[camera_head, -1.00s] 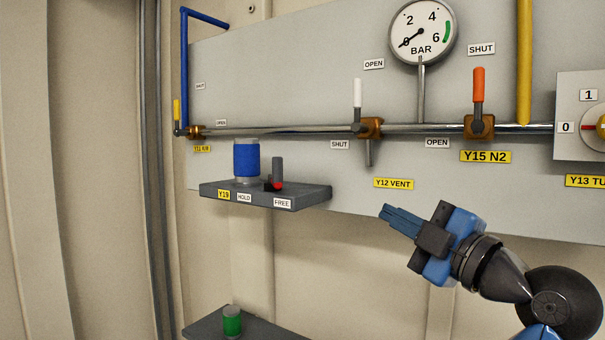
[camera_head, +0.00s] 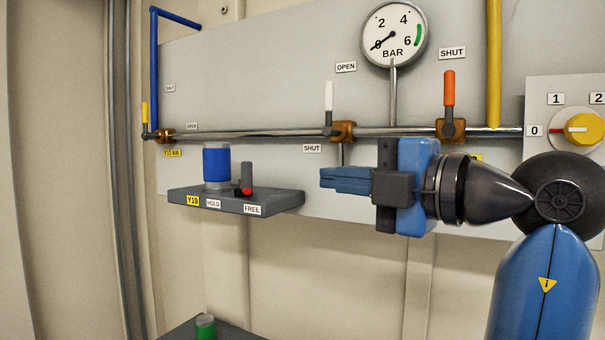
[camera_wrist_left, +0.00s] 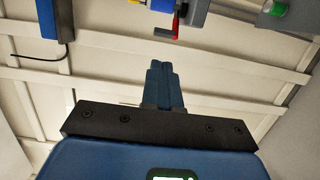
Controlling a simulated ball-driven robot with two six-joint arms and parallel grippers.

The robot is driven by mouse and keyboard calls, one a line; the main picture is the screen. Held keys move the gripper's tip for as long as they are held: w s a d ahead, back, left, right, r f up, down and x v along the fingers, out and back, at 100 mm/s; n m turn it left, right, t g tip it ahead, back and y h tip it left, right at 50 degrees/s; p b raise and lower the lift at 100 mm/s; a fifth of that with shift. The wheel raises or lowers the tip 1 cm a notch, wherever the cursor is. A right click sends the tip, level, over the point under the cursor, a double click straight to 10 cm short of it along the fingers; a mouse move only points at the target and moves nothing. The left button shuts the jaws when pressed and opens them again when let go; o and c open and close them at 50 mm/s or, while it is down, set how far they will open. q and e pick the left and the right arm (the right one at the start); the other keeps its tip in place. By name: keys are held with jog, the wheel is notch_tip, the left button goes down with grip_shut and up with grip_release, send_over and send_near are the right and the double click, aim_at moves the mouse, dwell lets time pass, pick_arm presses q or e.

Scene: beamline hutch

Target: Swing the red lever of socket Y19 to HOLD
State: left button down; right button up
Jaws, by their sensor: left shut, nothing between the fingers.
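Socket Y19 sits on a dark grey shelf (camera_head: 285,199) on the left of the head view. A blue-banded cylinder (camera_head: 216,164) stands upright in it. To its right is the lever, a dark upright piece (camera_head: 246,174) with a red part (camera_head: 246,192) low at the front, above the FREE label (camera_head: 252,210); the HOLD label (camera_head: 213,204) is further left. My left gripper (camera_head: 322,178) is shut and empty, right of the shelf and apart from the lever, fingers pointing left. In the wrist view the red lever (camera_wrist_left: 175,24) lies beyond the closed fingertips (camera_wrist_left: 158,63). My right gripper is not in view.
A panel behind carries a pipe with the orange Y15 valve handle (camera_head: 449,88), the white Y12 handle (camera_head: 328,96) and a gauge (camera_head: 394,34). A knob (camera_head: 584,129) is at the right. A green cylinder (camera_head: 205,327) stands on a lower shelf. Space between gripper and shelf looks clear.

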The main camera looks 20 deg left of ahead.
pick_arm(q)
jog(key=p, duration=0.4)
send_near(250, 170)
jog(key=x, duration=0.5)
jog(key=shift+a, duration=0.1)
jog(key=shift+x, duration=0.85)
